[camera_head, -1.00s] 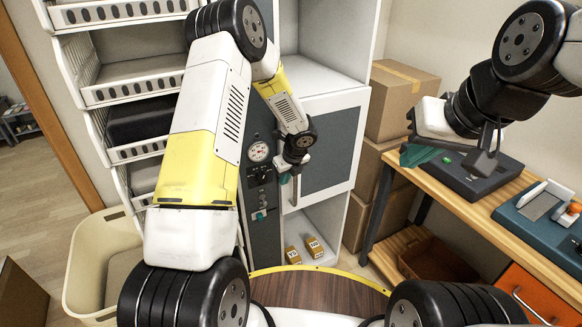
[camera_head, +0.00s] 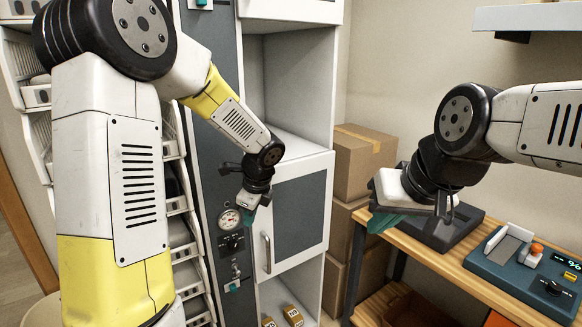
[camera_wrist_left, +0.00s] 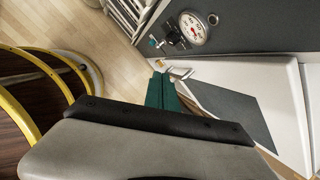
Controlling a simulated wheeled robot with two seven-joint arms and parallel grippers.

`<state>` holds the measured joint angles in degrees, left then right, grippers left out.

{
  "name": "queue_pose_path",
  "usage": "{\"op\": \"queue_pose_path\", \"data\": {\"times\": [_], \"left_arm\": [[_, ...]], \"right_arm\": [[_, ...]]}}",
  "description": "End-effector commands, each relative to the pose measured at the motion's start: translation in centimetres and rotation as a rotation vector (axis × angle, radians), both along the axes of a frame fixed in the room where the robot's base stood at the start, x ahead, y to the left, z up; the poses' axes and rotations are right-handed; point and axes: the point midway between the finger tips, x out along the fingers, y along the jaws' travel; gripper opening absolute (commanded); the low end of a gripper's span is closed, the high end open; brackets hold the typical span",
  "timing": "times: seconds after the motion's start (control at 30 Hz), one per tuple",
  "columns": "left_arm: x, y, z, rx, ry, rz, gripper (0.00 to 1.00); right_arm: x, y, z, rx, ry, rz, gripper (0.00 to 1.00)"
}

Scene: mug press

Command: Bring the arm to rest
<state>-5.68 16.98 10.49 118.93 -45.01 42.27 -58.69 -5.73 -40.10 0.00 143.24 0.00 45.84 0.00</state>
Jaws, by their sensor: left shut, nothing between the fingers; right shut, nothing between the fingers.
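My left arm reaches in from the left in the head view, bent at a high elbow (camera_head: 140,30). My left gripper (camera_head: 266,200) hangs in front of the cabinet, up and right of the round gauge (camera_head: 230,220) in the picture. Its green fingers also show closed together in the left wrist view (camera_wrist_left: 162,92), with nothing between them.
A grey cabinet door (camera_head: 290,218) with a metal handle (camera_head: 267,252) is below the left gripper in the picture. Cardboard boxes (camera_head: 362,160) stand beside the cabinet. A shelf (camera_head: 530,18) hangs upper right.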

Motion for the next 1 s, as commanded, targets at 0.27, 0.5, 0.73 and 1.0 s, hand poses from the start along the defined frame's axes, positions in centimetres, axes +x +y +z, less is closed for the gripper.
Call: {"op": "queue_pose_path", "data": {"times": [0.27, 0.5, 0.73, 1.0], "left_arm": [[-9.4, 3.0, 9.1, -0.343, -0.181, 0.691, 0.0], [-17.5, 3.0, 13.1, -0.717, -0.246, 1.233, 0.0], [-22.0, 2.0, 14.5, -0.981, -0.216, 1.552, 0.0], [-22.9, 1.6, 14.7, -1.039, -0.198, 1.622, 0.0]], "right_arm": [[0.0, 0.0, 0.0, 0.0, 0.0, 0.0, 0.0], [0.0, 0.0, 0.0, 0.0, 0.0, 0.0, 0.0], [0.0, 0.0, 0.0, 0.0, 0.0, 0.0, 0.0], [0.0, 0.0, 0.0, 0.0, 0.0, 0.0, 0.0]]}}
